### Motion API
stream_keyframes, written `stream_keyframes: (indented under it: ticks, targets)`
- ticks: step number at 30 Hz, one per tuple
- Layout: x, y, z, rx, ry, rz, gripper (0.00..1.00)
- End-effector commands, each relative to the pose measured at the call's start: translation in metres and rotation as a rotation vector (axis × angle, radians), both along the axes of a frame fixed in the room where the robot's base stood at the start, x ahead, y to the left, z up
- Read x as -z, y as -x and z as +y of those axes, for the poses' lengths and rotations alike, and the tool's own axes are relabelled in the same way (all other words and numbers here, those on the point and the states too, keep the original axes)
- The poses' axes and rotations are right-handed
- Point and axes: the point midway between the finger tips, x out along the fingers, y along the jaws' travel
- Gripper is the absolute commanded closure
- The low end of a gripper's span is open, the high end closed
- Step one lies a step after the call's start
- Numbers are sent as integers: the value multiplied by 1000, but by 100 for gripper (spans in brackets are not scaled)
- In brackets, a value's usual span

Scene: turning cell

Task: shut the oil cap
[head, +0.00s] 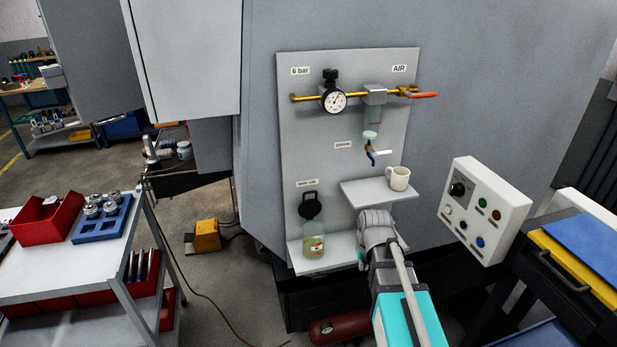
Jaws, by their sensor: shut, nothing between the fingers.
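The black oil cap (310,205) is a round piece with a loop, standing up against the grey panel above the oil jar. It looks swung open, its face towards me. The oil jar (313,243) holds pale yellow-green liquid and stands on the lower left shelf under a small oil label (307,183). My gripper (374,218) is to the right of the jar and cap, apart from both, in front of the panel just below the upper shelf. It is shut and empty. Its fingertips are largely hidden by its own body.
A white mug (398,178) stands on the upper shelf (368,194), close above my gripper. A drain valve (373,156) hangs above that shelf, below the gauge (333,101) and air line. A control box (485,211) is at right. The space between gripper and jar looks clear.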

Motion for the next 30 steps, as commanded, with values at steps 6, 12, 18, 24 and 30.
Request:
stream_keyframes:
  ticks: [6, 12, 18, 24, 30]
  targets:
    - [-52, -59, 34, -58, -13, -94, 100]
    - [-92, -106, 67, -105, -27, -180, 100]
    - [-133, -151, 103, -152, -44, -265, 100]
    - [-166, -186, 136, -191, -59, -338, 100]
    - [-180, -201, 153, -210, -69, -374, 100]
